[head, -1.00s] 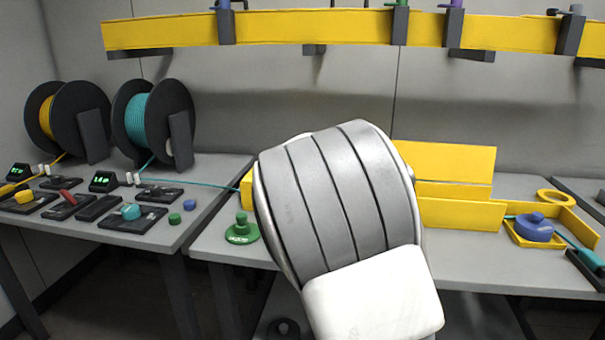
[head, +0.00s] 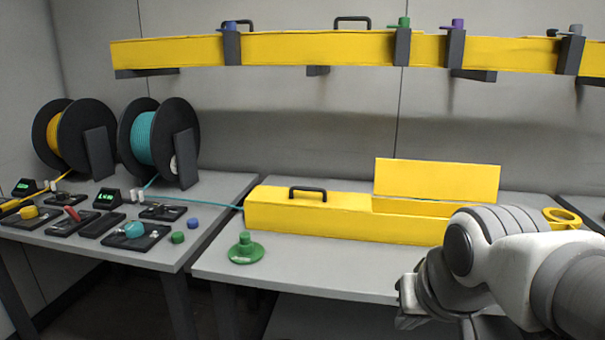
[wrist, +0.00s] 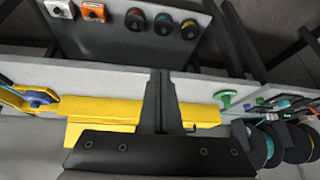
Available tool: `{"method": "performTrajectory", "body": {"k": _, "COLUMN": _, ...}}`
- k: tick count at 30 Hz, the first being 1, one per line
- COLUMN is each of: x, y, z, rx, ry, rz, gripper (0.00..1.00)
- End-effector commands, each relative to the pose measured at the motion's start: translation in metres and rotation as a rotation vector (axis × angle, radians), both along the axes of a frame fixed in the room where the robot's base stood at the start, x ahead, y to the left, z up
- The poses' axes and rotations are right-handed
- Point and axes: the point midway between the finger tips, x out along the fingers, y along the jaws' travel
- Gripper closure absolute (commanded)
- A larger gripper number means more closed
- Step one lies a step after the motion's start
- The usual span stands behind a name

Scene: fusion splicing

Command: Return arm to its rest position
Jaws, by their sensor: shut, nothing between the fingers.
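My gripper (wrist: 160,85) shows in the wrist view with its two dark fingers together and nothing between them. In the head view my arm reaches in from the lower right corner, bent, in front of the right bench's front edge. The wrist end hangs low there, and the fingers cannot be made out. The long yellow box (head: 335,212) lies on the right bench behind the arm. It also shows in the wrist view (wrist: 105,109), apart from the fingers as far as I can tell.
A green knobbed disc (head: 246,250) stands at the right bench's front left. The left bench holds a yellow spool (head: 66,133), a teal spool (head: 146,140) and small devices. A yellow rail (head: 320,48) runs along the wall. A yellow ring (head: 561,216) lies behind my arm.

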Motion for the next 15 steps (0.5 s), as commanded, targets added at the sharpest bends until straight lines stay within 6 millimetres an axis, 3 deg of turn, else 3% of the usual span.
{"method": "performTrajectory", "body": {"k": 1, "x": -0.016, "y": 0.0, "z": -0.002, "rx": -0.011, "ry": 0.0, "rz": 0.012, "gripper": 1.0}}
{"method": "performTrajectory", "body": {"k": 7, "x": -0.067, "y": 0.005, "z": -0.018, "rx": -0.067, "ry": 0.028, "rz": 0.071, "gripper": 1.0}}
{"method": "performTrajectory", "body": {"k": 9, "x": -0.063, "y": 0.005, "z": 0.011, "rx": -0.062, "ry": 0.031, "rz": 0.073, "gripper": 1.0}}
{"method": "performTrajectory", "body": {"k": 15, "x": -0.062, "y": 0.005, "z": 0.056, "rx": -0.061, "ry": 0.031, "rz": 0.071, "gripper": 1.0}}
